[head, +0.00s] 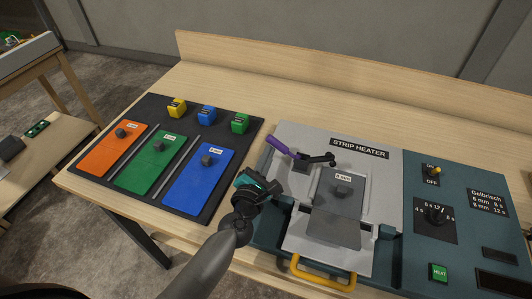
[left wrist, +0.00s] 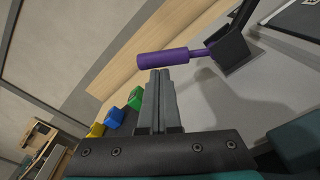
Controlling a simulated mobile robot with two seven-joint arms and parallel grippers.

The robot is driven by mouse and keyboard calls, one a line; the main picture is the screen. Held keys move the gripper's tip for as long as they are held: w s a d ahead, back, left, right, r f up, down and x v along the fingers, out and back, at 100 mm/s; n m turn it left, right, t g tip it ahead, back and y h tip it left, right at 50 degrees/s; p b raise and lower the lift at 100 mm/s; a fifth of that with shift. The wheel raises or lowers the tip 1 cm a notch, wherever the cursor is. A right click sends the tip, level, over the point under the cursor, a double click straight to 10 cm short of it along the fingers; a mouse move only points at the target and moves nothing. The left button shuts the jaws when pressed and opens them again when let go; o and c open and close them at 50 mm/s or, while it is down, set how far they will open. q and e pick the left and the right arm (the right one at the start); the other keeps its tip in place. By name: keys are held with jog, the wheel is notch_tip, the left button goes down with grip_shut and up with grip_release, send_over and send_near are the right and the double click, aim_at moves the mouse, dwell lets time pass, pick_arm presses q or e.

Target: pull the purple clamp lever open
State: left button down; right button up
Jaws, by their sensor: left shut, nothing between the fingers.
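The purple clamp lever (head: 279,145) is on the strip heater (head: 300,134), at its upper left. Its purple handle points up and left from a dark pivot. In the left wrist view the purple handle (left wrist: 163,59) lies across, just beyond my fingertips, and joins a dark bracket at the right. My left gripper (head: 250,182) is in front of and below the lever in the head view, by the heater's left edge. Its fingers (left wrist: 160,75) are shut and empty. I cannot tell whether the fingertips touch the handle. My right gripper is not in view.
A grey plate (head: 338,205) with a knob lies on the heater. A yellow handle (head: 322,276) is at its front. A dark mat (head: 215,200) with orange, green and blue panels lies left. A teal control panel (head: 460,190) with a switch and dial is right. The table behind is clear.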

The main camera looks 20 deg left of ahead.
pick_arm(q)
jog(key=r+m+p, duration=0.1)
jog(key=d+r+m+p, duration=0.1)
jog(key=m, duration=0.1)
jog(key=r+m+p, duration=0.1)
jog(key=shift+d+y, duration=0.3)
jog(key=shift+d, duration=0.05)
jog(key=m, duration=0.1)
jog(key=d+m+p, duration=0.1)
jog(key=shift+r+m, duration=0.3)
jog(key=shift+r, duration=0.05)
jog(key=shift+d+r+m+p, duration=0.2)
jog(key=shift+d+m+p, duration=0.3)
jog(key=shift+m, duration=0.4)
jog(key=shift+d, duration=0.1)
jog(key=shift+s, duration=0.2)
